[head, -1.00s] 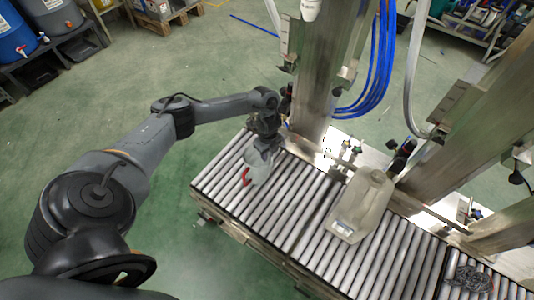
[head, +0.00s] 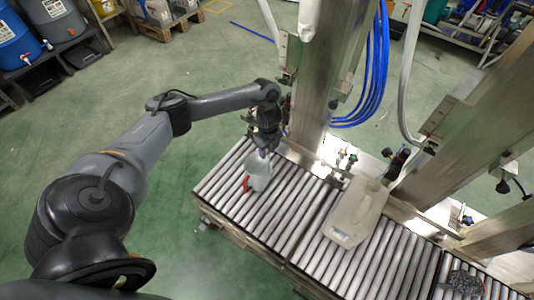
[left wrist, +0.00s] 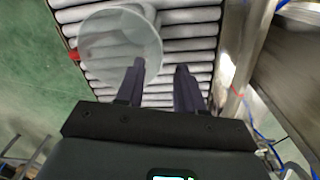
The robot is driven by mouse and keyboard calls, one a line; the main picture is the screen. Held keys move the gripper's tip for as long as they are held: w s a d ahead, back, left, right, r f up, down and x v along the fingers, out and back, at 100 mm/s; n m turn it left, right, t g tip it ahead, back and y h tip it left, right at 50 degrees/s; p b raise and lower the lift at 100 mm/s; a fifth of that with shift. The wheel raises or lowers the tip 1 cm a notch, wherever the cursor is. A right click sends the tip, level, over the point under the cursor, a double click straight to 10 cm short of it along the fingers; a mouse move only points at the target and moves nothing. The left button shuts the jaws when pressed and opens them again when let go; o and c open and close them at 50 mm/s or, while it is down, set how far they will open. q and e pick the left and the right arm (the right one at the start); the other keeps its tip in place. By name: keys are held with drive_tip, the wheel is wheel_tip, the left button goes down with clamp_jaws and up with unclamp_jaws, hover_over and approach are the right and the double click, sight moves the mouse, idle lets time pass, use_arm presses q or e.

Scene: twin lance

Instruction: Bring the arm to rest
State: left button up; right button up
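My left arm (head: 125,165) reaches from the lower left to over the roller conveyor. My left gripper (left wrist: 160,68) is open and empty in the left wrist view, its two dark fingers apart. In the head view the left gripper (head: 263,151) points down, just above and beside a translucent jug (head: 258,175). The jug stands upright on the rollers, with a red part on its side. It also shows in the left wrist view (left wrist: 115,40), where one finger overlaps its rim in the picture. My right gripper is not in view.
The roller conveyor (head: 291,207) also carries a pale canister (head: 357,210) and a dark mesh-like object (head: 467,281) farther right. Steel posts (head: 318,90) and blue hoses (head: 375,80) stand behind the conveyor.

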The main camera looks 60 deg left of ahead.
use_arm(q)
drive_tip(key=d+r+t+h+p, duration=0.1)
drive_tip(key=d+r+t+p, duration=0.15)
drive_tip(key=d, duration=0.75)
drive_tip(key=d+r+t+p, duration=0.1)
drive_tip(key=d+r+p, duration=0.15)
drive_tip(key=d, duration=0.85)
drive_tip(key=d+r+t+h+p, duration=0.15)
drive_tip(key=d+p, duration=0.25)
drive_tip(key=d, duration=0.6)
drive_tip(key=s+d+r+n+t+y+p, duration=0.1)
drive_tip(key=s+d+r+n+p, duration=0.25)
drive_tip(key=s+r+n, duration=0.45)
drive_tip(key=s+a+r+n+g+y+p, duration=0.1)
drive_tip(key=s+a+r+n+p, duration=0.3)
drive_tip(key=s+r, duration=0.5)
drive_tip(key=s+a+n+g, duration=0.1)
drive_tip(key=a+n, duration=0.1)
drive_tip(key=a, duration=0.1)
drive_tip(key=shift+r+n, duration=0.4)
drive_tip(key=r+p, duration=1.8)
drive_tip(key=p, duration=0.1)
drive_tip(key=r+p, duration=1.9)
drive_tip(key=shift+w+r, duration=0.2)
drive_tip(key=shift+r, duration=0.05)
drive_tip(key=shift+c, duration=0.2)
